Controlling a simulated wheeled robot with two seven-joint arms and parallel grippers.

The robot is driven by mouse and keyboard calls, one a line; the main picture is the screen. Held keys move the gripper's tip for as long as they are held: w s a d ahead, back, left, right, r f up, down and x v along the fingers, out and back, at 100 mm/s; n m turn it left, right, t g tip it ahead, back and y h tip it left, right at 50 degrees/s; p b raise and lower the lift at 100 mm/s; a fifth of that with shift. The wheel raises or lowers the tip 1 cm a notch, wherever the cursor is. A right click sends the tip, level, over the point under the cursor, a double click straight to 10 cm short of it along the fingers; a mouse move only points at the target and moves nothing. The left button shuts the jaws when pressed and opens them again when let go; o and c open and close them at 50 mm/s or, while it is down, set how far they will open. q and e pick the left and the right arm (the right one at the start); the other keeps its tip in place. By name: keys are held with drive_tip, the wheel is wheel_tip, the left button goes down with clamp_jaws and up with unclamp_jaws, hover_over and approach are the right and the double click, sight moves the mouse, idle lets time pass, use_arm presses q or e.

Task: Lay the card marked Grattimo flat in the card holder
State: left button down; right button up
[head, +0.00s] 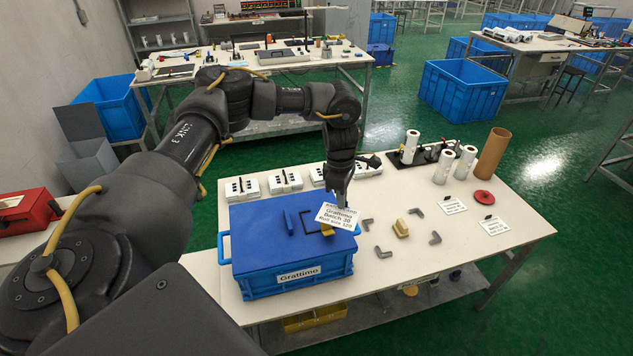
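The white card marked Grattimo (338,217) is tilted over the right part of a blue box's lid. My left gripper (340,200) is at its upper edge and appears shut on it. The blue box (262,284) has a Grattimo label on its front. A raised darker blue rectangle (308,221) on the lid, with a yellow piece (327,230) beside the card, may be the card holder; I cannot tell for sure. The card hides part of that area. My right gripper is not in view.
Two other cards (452,205) lie right, near a red disc (484,197). White rolls (444,166) and a brown tube (493,153) stand behind. White switch boxes (285,181) line the back.

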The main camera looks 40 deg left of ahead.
sight(318, 210)
use_arm(q)
drive_tip(key=w+a+f+n+t, duration=0.1)
drive_tip(key=w+a+f+n, duration=0.1)
drive_tip(key=a+n, duration=0.5)
drive_tip(key=a, duration=0.3)
drive_tip(key=shift+w+a+f+y, duration=0.15)
drive_tip(key=shift+w+a+y, duration=0.15)
drive_tip(key=shift+a, duration=0.1)
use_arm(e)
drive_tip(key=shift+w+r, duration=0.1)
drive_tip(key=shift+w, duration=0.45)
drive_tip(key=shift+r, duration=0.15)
use_arm(q)
drive_tip(key=shift+s+f+b, duration=0.1)
drive_tip(key=shift+f+b, duration=2.15)
drive_tip(key=shift+f, duration=1.85)
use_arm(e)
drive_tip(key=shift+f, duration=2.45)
use_arm(q)
drive_tip(key=shift+f, duration=0.35)
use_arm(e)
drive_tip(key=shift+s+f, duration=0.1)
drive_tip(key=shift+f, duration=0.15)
use_arm(q)
drive_tip(key=c, duration=1.5)
unclamp_jaws()
drive_tip(key=shift+c, duration=0.2)
